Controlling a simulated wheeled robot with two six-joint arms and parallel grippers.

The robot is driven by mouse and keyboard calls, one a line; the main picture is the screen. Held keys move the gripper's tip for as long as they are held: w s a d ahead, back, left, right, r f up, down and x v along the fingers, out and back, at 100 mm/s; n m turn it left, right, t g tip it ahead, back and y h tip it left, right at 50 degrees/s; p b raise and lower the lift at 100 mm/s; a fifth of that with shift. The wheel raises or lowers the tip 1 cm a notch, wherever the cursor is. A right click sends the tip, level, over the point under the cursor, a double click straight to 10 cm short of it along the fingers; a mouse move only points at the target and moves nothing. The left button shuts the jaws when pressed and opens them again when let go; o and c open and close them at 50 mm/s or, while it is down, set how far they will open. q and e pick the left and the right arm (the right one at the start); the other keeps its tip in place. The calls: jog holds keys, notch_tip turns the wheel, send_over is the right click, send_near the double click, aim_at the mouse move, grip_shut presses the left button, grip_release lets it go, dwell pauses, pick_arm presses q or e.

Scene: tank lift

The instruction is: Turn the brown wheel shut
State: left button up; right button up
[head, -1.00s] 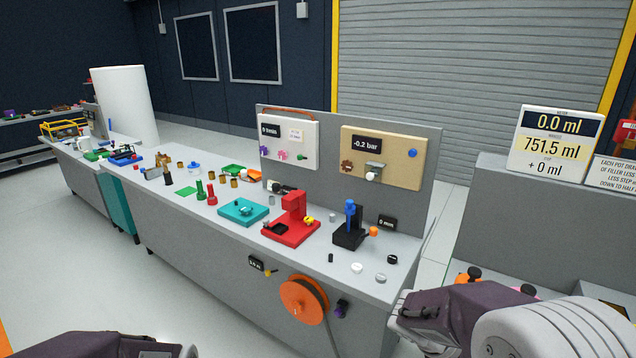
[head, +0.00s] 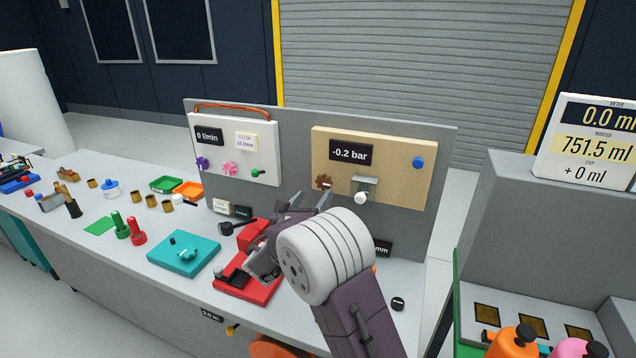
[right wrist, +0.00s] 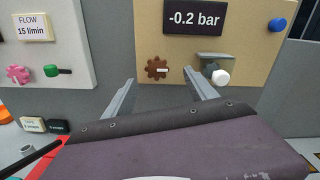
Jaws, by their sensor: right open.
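The brown wheel (head: 323,182) is a small toothed knob on the lower left of the tan panel (head: 385,160). It also shows in the right wrist view (right wrist: 157,68), with a white mark across it. My right gripper (head: 310,200) is open and empty, in front of the panel and just below the wheel in the head view. In the right wrist view its fingers (right wrist: 160,95) stand apart, with the wheel seen between and above their tips, not touching. A display (head: 350,152) above the wheel reads -0.2 bar. My left gripper is out of view.
Right of the wheel a white-tipped lever (head: 361,197) sticks out under a small bracket. A blue knob (head: 417,163) sits at the panel's upper right. The white flow panel (head: 235,145) is to the left. A red stand (head: 247,275) and teal block (head: 184,254) occupy the bench below.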

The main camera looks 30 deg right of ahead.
aim_at(322, 183)
jog(key=x, duration=0.2)
jog(key=p+x, duration=0.1)
jog(key=x, duration=0.2)
jog(key=f+x, duration=0.1)
jog(key=x, duration=0.2)
jog(key=shift+w+a, duration=0.25)
jog(key=shift+w, duration=0.05)
jog(key=shift+d+r, duration=0.15)
jog(key=shift+d, duration=0.1)
jog(key=shift+w, duration=0.15)
jog(key=c, duration=1.4)
